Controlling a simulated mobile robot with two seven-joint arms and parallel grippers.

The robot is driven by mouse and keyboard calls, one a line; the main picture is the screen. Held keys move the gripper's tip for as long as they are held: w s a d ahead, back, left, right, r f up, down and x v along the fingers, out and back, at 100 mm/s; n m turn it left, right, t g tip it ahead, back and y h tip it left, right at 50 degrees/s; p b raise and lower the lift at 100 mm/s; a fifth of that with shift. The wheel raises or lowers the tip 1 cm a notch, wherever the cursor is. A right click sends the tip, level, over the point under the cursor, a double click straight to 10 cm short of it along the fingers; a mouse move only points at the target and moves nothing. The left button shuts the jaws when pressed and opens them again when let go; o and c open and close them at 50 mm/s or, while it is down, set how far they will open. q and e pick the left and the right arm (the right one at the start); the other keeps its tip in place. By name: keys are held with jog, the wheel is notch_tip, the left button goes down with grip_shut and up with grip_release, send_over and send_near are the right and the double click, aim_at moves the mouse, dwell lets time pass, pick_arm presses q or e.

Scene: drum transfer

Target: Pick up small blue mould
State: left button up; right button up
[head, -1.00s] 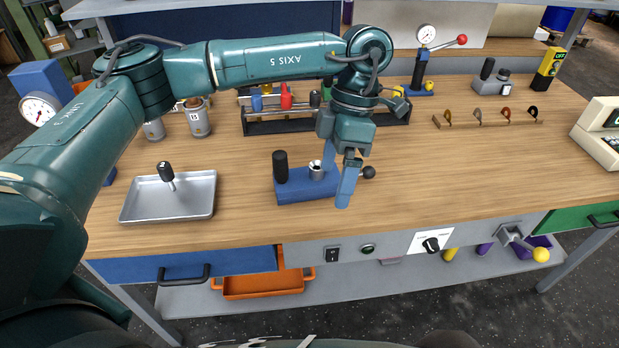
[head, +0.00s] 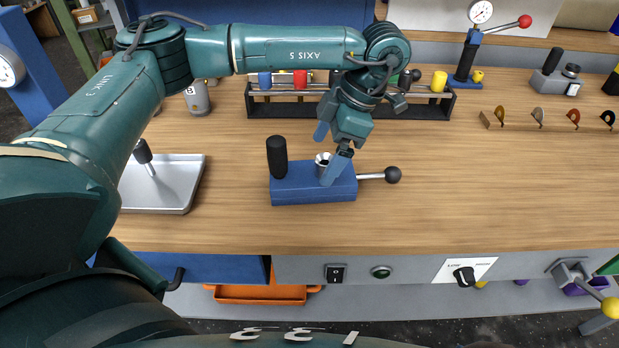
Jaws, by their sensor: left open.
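The small blue mould appears to be the low blue block (head: 292,190) on the wooden bench. It has an upright black grip on its left, a metal cup (head: 323,160) on top and a black-balled lever on its right. My left gripper (head: 326,160) is open and tilted over the block. One finger hides part of the cup and block top; I cannot tell whether it touches them. Nothing shows held. A smaller blue piece (head: 265,79) sits in the rack behind. My right gripper is out of view.
A rack (head: 262,108) with several coloured pieces stands behind the gripper. A metal tray (head: 172,197) with a black-handled tool lies at left. A gauge press (head: 467,62) stands at back right. The bench right of the lever is clear.

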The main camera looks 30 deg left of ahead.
aim_at(319, 162)
pick_arm(q)
jog(key=x, duration=0.6)
jog(key=shift+a+f, duration=0.15)
jog(key=shift+f, duration=0.2)
jog(key=c, duration=1.8)
jog(key=shift+w+r, duration=0.15)
jog(key=shift+c, duration=0.3)
